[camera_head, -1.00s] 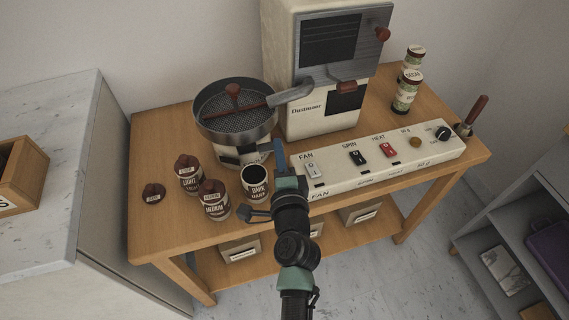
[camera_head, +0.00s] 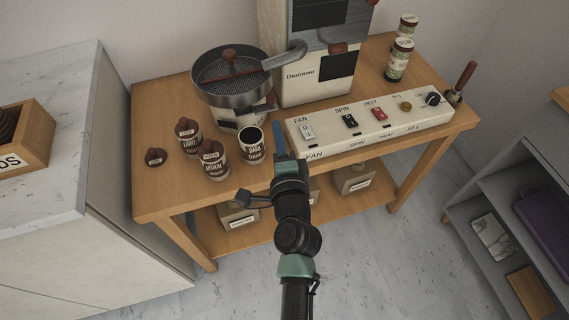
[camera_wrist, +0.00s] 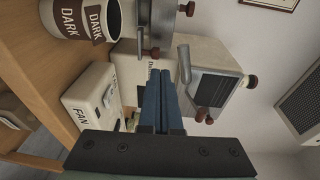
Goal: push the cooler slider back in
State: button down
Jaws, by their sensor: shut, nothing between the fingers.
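The cooler (camera_head: 234,92) is a round dark pan with a perforated floor on a pale base, at the back left of the wooden table. A dark piece with a small reddish knob (camera_head: 271,99) sticks out at its right side below the rim; it looks like the slider, but how far out it stands is unclear. In the wrist view the cooler's grey side (camera_wrist: 163,20) shows at the top. My gripper (camera_head: 279,133) has its blue fingers together and empty, in front of the cooler and by the control panel's left end. In the wrist view the fingers (camera_wrist: 160,80) point toward the machines.
The control panel (camera_head: 370,122) lies right of my fingers. An open DARK canister (camera_head: 250,146) stands close to their left, beside MEDIUM (camera_head: 213,160) and LIGHT (camera_head: 188,137) canisters. The roaster (camera_head: 305,78) stands behind. Jars (camera_head: 399,60) stand at the back right.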

jog(key=s+d, duration=0.1)
jog(key=s, duration=0.5)
jog(key=shift+s, duration=0.1)
dwell(0.4)
